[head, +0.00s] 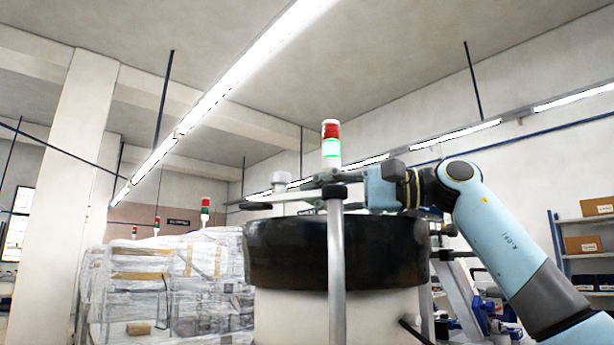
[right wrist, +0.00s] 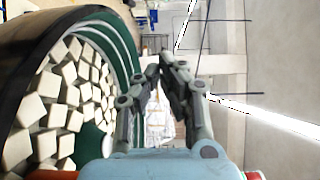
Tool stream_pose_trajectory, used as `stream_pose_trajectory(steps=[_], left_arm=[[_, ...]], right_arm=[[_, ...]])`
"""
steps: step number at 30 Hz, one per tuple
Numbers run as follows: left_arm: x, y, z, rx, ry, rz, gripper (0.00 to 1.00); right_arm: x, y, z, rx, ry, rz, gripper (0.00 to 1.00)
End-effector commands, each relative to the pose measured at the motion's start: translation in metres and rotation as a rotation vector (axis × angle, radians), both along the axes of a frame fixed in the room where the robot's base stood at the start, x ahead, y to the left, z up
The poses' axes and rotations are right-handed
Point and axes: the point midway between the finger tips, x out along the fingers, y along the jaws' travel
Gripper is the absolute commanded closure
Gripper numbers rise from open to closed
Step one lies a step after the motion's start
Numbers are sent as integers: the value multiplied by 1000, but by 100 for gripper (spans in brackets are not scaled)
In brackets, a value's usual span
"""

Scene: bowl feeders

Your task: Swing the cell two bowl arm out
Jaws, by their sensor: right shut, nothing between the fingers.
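In the head view a dark round bowl (head: 385,252) sits on a pale drum-shaped base. A grey upright post (head: 337,265) stands in front of it, with a black collar near its top. A flat grey bar (head: 268,200), seemingly the bowl arm, reaches left from the collar above the rim. My right gripper (head: 308,183) points left over the bowl, close to the bar; I cannot tell if they touch. In the right wrist view its fingertips (right wrist: 161,68) are together and empty. My left gripper is out of view.
A red and green signal light (head: 331,145) rises behind the bowl. Wrapped, plastic-covered goods (head: 170,280) stand at left. A shelf with boxes (head: 583,243) is at right. The space above the bowl, below the ceiling, is mostly clear.

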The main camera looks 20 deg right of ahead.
Motion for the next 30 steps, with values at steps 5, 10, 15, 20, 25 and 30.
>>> stream_pose_trajectory(steps=[5, 10, 15, 20, 25, 30], left_arm=[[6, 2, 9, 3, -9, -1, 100], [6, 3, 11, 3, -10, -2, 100], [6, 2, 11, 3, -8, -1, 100], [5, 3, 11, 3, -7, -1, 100], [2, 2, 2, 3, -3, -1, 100], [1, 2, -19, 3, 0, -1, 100]], right_arm=[[-18, 20, 2, 0, -2, 1, 100], [-26, 28, 1, 1, -1, -1, 100], [-28, 29, 0, 0, -1, -1, 100], [-28, 29, 0, 1, -1, -1, 100], [-27, 32, -3, 2, 1, 40, 100], [-32, 22, -7, -4, 0, 113, 100]])
